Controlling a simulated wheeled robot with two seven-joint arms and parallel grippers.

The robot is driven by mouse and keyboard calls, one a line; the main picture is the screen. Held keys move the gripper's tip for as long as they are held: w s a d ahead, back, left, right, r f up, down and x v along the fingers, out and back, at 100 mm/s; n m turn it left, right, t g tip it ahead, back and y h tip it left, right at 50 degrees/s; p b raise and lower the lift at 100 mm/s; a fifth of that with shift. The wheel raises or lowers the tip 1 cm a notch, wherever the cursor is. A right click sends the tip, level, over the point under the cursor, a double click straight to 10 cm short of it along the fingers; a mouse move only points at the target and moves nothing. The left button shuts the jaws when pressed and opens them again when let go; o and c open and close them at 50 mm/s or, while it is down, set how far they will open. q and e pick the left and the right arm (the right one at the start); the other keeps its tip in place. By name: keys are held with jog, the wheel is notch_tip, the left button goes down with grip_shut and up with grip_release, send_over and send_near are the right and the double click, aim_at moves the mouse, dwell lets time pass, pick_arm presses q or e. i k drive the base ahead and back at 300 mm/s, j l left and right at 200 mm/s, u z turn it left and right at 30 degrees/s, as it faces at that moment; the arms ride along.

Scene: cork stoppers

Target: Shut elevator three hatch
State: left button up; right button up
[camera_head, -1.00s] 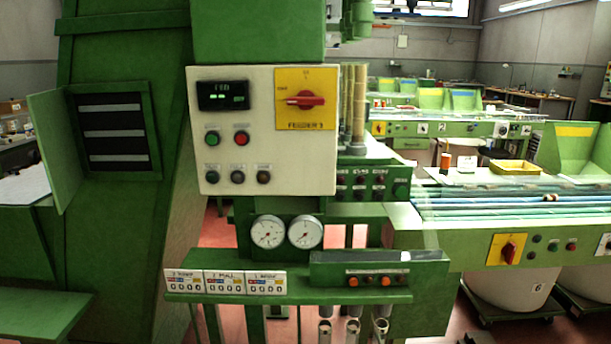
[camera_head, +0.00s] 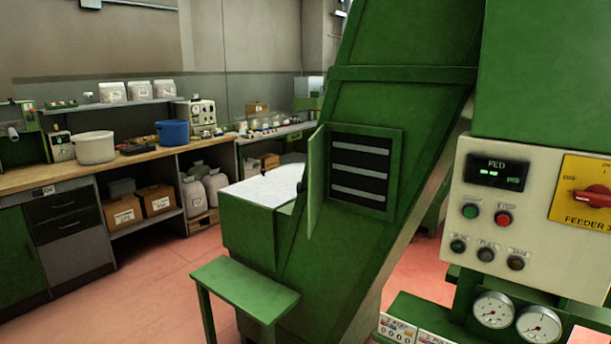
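The hatch door (camera_head: 316,181) is a green panel hinged on the left side of a framed opening in the tall, slanted green elevator housing (camera_head: 400,105). The door stands open, swung out toward me and seen nearly edge-on. The opening (camera_head: 361,172) shows a dark inside with several grey horizontal bars. No number shows on the elevator. Neither of my grippers is in view.
A cream control panel labelled FEEDER 3 (camera_head: 538,236) with gauges below stands at the right. A small green bench (camera_head: 244,288) stands in front of the elevator. A workbench (camera_head: 75,178) with bins and boxes lines the left wall. Red floor (camera_head: 160,285) is clear at the left.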

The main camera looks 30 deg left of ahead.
aim_at(314, 188)
jog(key=j+u, duration=0.15)
jog(key=j, duration=0.35)
jog(key=i+j+u, duration=0.1)
jog(key=j, duration=0.4)
jog(key=i+j+u, duration=0.15)
jog(key=j, duration=0.35)
